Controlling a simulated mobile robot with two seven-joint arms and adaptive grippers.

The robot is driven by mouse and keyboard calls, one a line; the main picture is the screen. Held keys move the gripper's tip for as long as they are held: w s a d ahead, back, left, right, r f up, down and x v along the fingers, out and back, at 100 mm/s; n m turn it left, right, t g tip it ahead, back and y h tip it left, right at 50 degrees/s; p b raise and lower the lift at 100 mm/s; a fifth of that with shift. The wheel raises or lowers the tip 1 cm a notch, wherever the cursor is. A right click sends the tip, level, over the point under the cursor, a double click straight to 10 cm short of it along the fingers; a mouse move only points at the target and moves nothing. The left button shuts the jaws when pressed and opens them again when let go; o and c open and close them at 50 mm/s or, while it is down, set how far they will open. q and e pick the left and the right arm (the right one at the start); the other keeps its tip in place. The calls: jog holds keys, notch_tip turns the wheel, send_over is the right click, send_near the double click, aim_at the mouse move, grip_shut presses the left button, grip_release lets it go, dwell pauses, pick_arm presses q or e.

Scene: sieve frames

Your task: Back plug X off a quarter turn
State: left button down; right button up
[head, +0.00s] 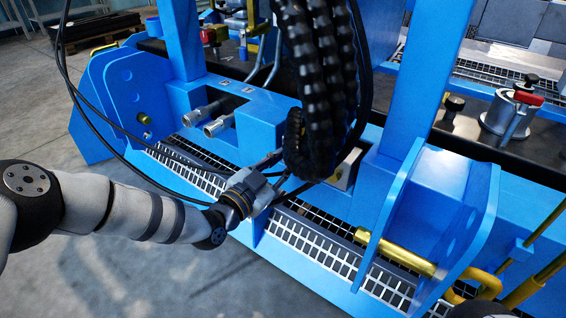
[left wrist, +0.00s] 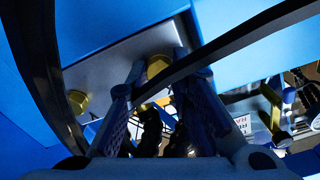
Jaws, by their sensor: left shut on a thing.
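My left gripper (head: 274,180) comes in from the left, its tips by the blue frame, close to the black hoses. In the left wrist view the two fingers of my left gripper (left wrist: 157,72) point at a brass-coloured plug (left wrist: 158,66) on a grey metal plate (left wrist: 120,58). They are shut on this plug, which I take as plug X; no X mark is readable. A second brass head (left wrist: 77,101) sits on the plate to the left, free. The plug itself is hidden in the head view.
A thick bundle of ribbed black hoses (head: 312,90) hangs right beside my left gripper. Two metal couplings (head: 215,127) stick out to the left. A grated step (head: 315,245) lies below. A brass pin (head: 395,254) crosses the right bracket.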

pick_arm(q)
jog(key=n, duration=0.4)
jog(key=shift+b, duration=0.4)
jog(key=n+b, duration=0.1)
jog(key=n, duration=0.4)
jog(key=shift+f, duration=0.1)
jog(key=n, duration=0.2)
jog(key=shift+n+b, duration=0.95)
jog(key=shift+n, duration=1.65)
pick_arm(e)
jog(key=shift+s+f+g, duration=0.15)
jog(key=shift+s+f, duration=0.05)
jog(key=shift+f, duration=0.45)
jog(key=shift+s+f+g, duration=0.15)
jog(key=shift+s+f, duration=0.05)
jog(key=shift+f, duration=0.4)
pick_arm(q)
jog(key=shift+d, duration=0.1)
jog(key=c, duration=1.4)
grip_release()
jog(key=shift+s, duration=0.1)
